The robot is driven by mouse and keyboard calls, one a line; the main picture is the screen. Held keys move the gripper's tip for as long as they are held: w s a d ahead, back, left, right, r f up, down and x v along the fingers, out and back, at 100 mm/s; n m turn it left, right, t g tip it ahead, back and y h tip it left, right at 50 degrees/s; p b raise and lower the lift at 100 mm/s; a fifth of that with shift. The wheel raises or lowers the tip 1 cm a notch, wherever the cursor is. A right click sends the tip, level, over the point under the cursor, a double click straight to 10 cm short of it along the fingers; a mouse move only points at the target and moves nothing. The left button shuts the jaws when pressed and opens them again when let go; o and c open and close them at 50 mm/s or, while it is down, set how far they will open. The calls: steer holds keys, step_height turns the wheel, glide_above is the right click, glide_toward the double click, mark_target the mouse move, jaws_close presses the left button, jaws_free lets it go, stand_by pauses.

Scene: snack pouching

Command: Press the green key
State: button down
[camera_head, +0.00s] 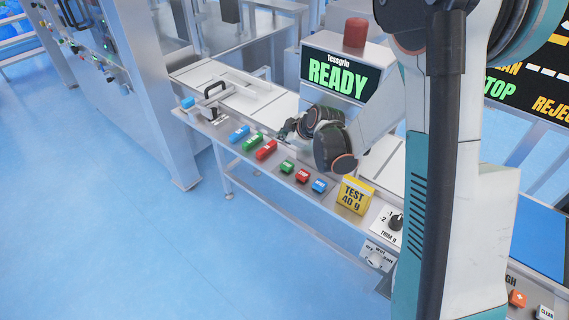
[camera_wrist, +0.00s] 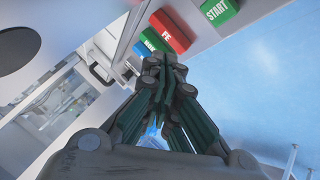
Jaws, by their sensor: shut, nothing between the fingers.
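Two green keys show in the head view: one (camera_head: 252,141) between a blue key (camera_head: 239,133) and a red key (camera_head: 266,149), and another (camera_head: 287,166) further along, beside a smaller red key (camera_head: 303,175) and a blue key (camera_head: 319,185). My gripper (camera_head: 285,131) is shut and empty, behind the row near the first red key. In the wrist view my closed fingers (camera_wrist: 160,62) are beside a red key marked PE (camera_wrist: 171,31). A green START key (camera_wrist: 217,10) is cut by the top edge. I cannot see contact with any key.
A screen (camera_head: 338,75) reads READY, with a red lamp (camera_head: 355,33) above. A yellow TEST 40 g block (camera_head: 354,194) and a black knob (camera_head: 396,222) stand right of the keys. My arm hides part of the bench.

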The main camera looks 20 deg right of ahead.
mark_target(285, 166)
steer(key=shift+f, duration=0.15)
step_height(285, 166, down, 8)
steer(key=b, duration=0.6)
steer(key=shift+f, duration=0.25)
steer(key=shift+f, duration=0.1)
stand_by(1.1)
steer(key=shift+f+b, duration=0.3)
steer(key=shift+b, duration=0.15)
steer(key=shift+f, duration=0.5)
stand_by(0.6)
stand_by(0.4)
steer(key=shift+r+p, duration=0.55)
steer(key=shift+r, duration=0.4)
